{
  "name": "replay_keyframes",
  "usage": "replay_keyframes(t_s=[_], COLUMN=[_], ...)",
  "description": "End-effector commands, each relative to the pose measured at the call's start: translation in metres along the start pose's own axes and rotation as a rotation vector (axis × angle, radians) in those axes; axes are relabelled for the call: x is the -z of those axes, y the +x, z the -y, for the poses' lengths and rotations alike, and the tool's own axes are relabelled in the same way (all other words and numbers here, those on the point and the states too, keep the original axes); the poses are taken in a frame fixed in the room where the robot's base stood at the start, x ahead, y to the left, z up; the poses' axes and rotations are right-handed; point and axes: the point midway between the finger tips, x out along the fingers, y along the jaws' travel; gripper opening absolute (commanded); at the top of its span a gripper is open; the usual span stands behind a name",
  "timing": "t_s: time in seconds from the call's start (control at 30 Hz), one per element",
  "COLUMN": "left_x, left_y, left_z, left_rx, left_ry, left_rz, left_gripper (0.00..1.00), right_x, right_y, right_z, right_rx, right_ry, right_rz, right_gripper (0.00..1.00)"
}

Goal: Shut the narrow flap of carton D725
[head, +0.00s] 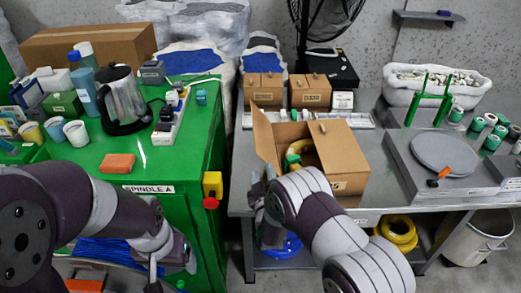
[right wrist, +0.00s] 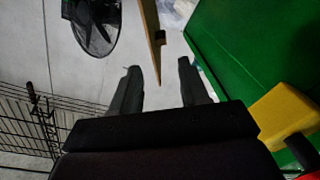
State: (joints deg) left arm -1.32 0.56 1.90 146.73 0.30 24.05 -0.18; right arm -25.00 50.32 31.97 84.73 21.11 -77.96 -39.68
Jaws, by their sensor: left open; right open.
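The open brown carton (head: 352,184) stands on the grey bench; its front label is too small to read. A yellow ring (head: 300,148) shows inside. My right arm covers its front left corner. My right gripper (right wrist: 158,80) is open and empty in the right wrist view, with a brown cardboard edge (right wrist: 149,35) beyond the gap between its fingers, apparently not touching. My left gripper (head: 170,262) is low before the green cabinet, its fingers hard to make out.
Two shut cartons (head: 311,92) stand behind on the bench. A grey round plate (head: 445,154) lies to the right. The green cabinet (head: 212,150) with a yellow switch box (head: 212,184) is left, across a narrow gap. Yellow coils (head: 397,233) sit below the bench.

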Motion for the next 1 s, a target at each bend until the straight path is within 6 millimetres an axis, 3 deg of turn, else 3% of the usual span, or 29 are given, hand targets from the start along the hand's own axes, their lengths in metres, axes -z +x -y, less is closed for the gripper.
replay_keyframes(t_s=[0.2, 0.4, 0.83, 0.97, 1.0], left_x=[0.001, 0.001, 0.001, 0.001, 0.001], left_y=[-0.003, -0.004, -0.004, -0.004, -0.004], left_z=[0.0, 0.0, 0.0, 0.0, 0.0], left_rx=[0.0, 0.0, 0.0, 0.0, 0.0], left_ry=[0.0, 0.0, 0.0, 0.0, 0.0], left_rz=[0.0, 0.0, 0.0, 0.0, 0.0], left_gripper=[0.79, 0.79, 0.79, 0.79, 0.79], right_x=[0.0, -0.001, -0.001, 0.0, -0.001], right_y=[0.05, 0.079, 0.09, 0.09, 0.09], right_z=[-0.001, -0.001, 0.0, 0.0, 0.0], right_rx=[-0.002, -0.001, 0.001, 0.001, 0.002], right_ry=[0.0, 0.001, 0.0, 0.0, 0.0], right_rz=[0.0, 0.001, 0.001, 0.001, 0.002], right_gripper=[0.45, 0.45, 0.45, 0.02, 0.0])
